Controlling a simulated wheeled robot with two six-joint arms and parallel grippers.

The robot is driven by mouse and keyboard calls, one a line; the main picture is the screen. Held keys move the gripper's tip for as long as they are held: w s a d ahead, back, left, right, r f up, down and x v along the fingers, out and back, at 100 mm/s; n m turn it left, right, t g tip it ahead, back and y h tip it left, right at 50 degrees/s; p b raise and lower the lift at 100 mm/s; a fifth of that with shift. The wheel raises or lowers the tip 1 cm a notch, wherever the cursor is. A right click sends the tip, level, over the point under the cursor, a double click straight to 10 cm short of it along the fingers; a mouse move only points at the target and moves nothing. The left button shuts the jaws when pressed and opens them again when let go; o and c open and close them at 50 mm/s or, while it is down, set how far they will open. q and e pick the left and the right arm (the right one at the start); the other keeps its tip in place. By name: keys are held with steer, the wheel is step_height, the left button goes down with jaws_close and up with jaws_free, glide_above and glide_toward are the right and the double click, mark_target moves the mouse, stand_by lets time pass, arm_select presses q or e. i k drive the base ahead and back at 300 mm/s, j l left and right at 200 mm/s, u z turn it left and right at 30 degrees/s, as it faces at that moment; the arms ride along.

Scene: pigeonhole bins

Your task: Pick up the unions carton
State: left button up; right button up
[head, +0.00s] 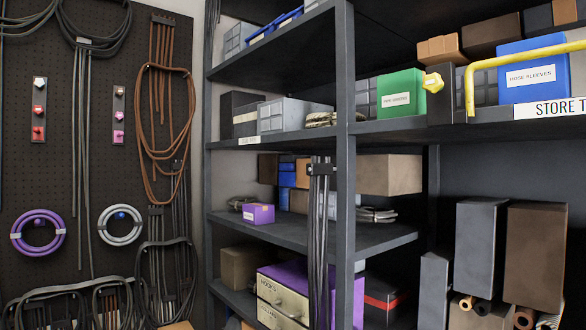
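No label that I can read clearly says unions. A green carton (400,90) stands on the upper shelf, right of the upright post; its white label is too small to read surely. A blue carton (527,72) labelled HOSE SLEEVES stands on the same shelf further right, partly behind a yellow bar. A small purple carton (262,215) sits on the middle shelf, left of the post; its label is also too small to read. Neither of my grippers is in view.
Dark shelving posts (345,170) divide the bays. A yellow bar (520,55) crosses the upper right shelf, and a yellow knob (432,82) is beside the green carton. Tall boxes (535,255) stand at lower right. A pegboard (100,170) with hanging cables is at left.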

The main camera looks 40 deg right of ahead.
mark_target(401, 93)
steer(key=i+z, duration=0.35)
steer(key=z, duration=0.15)
steer(key=i+j+z, duration=0.3)
steer(key=z, duration=0.2)
steer(key=i+j+z, duration=0.3)
steer(key=z, duration=0.2)
